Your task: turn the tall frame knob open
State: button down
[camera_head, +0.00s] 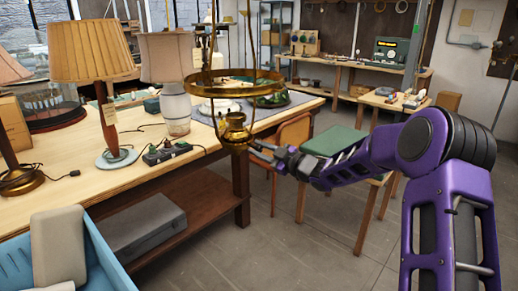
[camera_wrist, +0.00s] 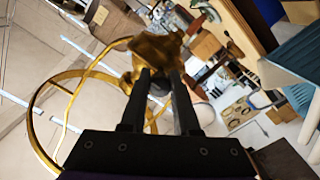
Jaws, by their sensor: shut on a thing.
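A tall hanging brass lamp frame (camera_head: 233,88) with a wide ring stands out at the right end of the workbench. Its brass burner cup (camera_head: 235,128) sits below the ring. My gripper (camera_head: 258,150) reaches in from the right, level with the lower part of the cup. In the wrist view my gripper (camera_wrist: 158,92) has its two dark fingers close together on a small dark rounded knob (camera_wrist: 158,88). The brass body (camera_wrist: 155,50) lies just beyond the fingertips, and the fingers hide much of the knob. The knob's turn angle cannot be told.
The workbench (camera_head: 60,190) on the left holds a pleated-shade lamp (camera_head: 92,55), a pale lamp (camera_head: 175,105) and a power strip (camera_head: 168,152). A blue bin (camera_head: 105,255) is at the lower left. A green-topped stool (camera_head: 335,140) stands behind my arm.

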jog(key=c, duration=0.6)
grip_release()
jog(key=shift+c, duration=0.2)
jog(key=shift+d, duration=0.1)
jog(key=v, duration=1.7)
jog(key=shift+s+b, duration=0.2)
jog(key=shift+b, duration=0.25)
jog(key=shift+w, duration=0.1)
